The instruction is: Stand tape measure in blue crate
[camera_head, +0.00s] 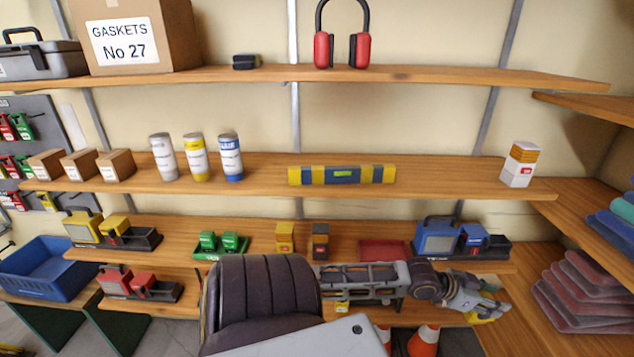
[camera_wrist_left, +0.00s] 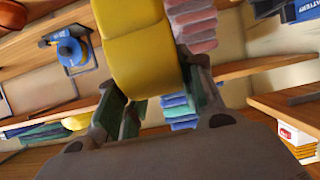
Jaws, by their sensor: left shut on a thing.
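The blue crate (camera_head: 42,272) stands at the far left in the head view, low beside the shelves, and its inside looks empty. My left gripper (camera_head: 487,307) is at the lower right in the head view, in front of the lower shelves and far from the crate. It is shut on a yellow block-shaped thing with rounded edges, which looks like the tape measure (camera_wrist_left: 139,45); this fills the upper middle of the left wrist view between the fingers. In the head view only a little yellow shows under the fingers. My right gripper is not in view.
The shelf above the arm holds a blue boxy tool (camera_head: 437,236), a red flat item (camera_head: 383,250) and small green items (camera_head: 221,243). Orange-and-white cones (camera_head: 424,341) stand below the gripper. Folded reddish cloths (camera_head: 585,290) lie on the right shelf.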

